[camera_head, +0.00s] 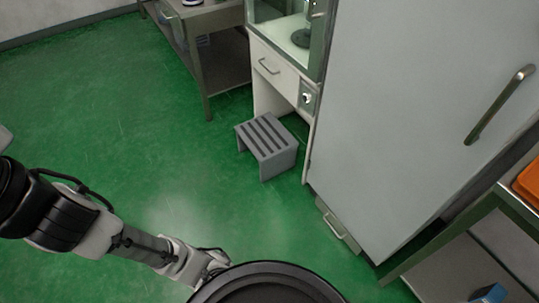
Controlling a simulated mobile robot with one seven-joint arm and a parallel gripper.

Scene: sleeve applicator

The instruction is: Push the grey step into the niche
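The grey step (266,141) stands on the green floor, with dark stripes across its top. It is in front of the niche (268,98), the opening under the white cabinet. Its far edge is close to the opening, and I cannot tell whether any of it is inside. My arm comes in from the left, low in the picture. My gripper is not clearly visible; the arm's far end runs behind a round dark part at the bottom edge. The arm's visible end is apart from the step, nearer to me.
A tall grey-white cabinet (400,110) stands right of the niche. A metal table (207,60) stands to its left. A shelf unit with an orange tray (529,180) is at the right edge. The green floor (110,110) is free left of the step.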

